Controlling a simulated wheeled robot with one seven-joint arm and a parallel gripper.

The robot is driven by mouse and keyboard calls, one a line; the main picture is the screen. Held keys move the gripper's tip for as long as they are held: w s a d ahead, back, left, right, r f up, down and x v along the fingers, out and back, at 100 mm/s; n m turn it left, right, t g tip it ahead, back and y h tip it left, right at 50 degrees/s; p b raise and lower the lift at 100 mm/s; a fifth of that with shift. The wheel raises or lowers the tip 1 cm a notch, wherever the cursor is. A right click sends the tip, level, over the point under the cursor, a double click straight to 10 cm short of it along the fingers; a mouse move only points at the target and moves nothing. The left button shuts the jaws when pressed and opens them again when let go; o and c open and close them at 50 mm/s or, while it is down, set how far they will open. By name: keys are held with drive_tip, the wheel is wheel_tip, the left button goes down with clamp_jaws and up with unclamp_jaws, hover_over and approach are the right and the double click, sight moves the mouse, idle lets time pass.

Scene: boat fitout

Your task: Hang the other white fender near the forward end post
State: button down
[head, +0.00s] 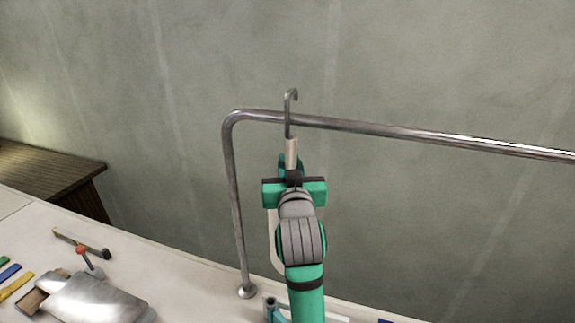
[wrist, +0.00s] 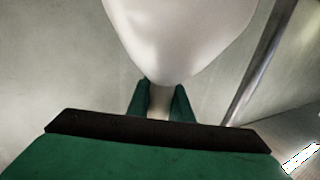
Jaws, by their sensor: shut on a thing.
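My gripper (head: 293,180) is shut on the neck of the white fender (wrist: 180,35), just below the rail. In the head view the fender's pale neck (head: 291,152) and a grey hook (head: 290,105) show above my gripper. The hook's bend stands above the rail (head: 400,130), and its shank crosses in front of the rail in the picture. I cannot tell whether the hook touches the rail. A strip of the fender's body shows left of my arm; the rest is hidden. The end post (head: 237,210) stands left of my gripper.
The post's round foot (head: 246,290) sits on the white deck (head: 180,265). A silver rounded object (head: 95,298), a red-topped tool (head: 88,258) and several coloured pieces lie at the lower left. A wooden table (head: 45,175) stands behind. The rail to the right is clear.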

drive_tip(key=shift+w+f, duration=0.2)
drive_tip(key=shift+f, duration=0.1)
drive_tip(key=shift+s+f, duration=0.15)
drive_tip(key=shift+f, duration=1.05)
drive_tip(key=c, duration=1.5)
unclamp_jaws()
drive_tip(key=shift+f, duration=0.15)
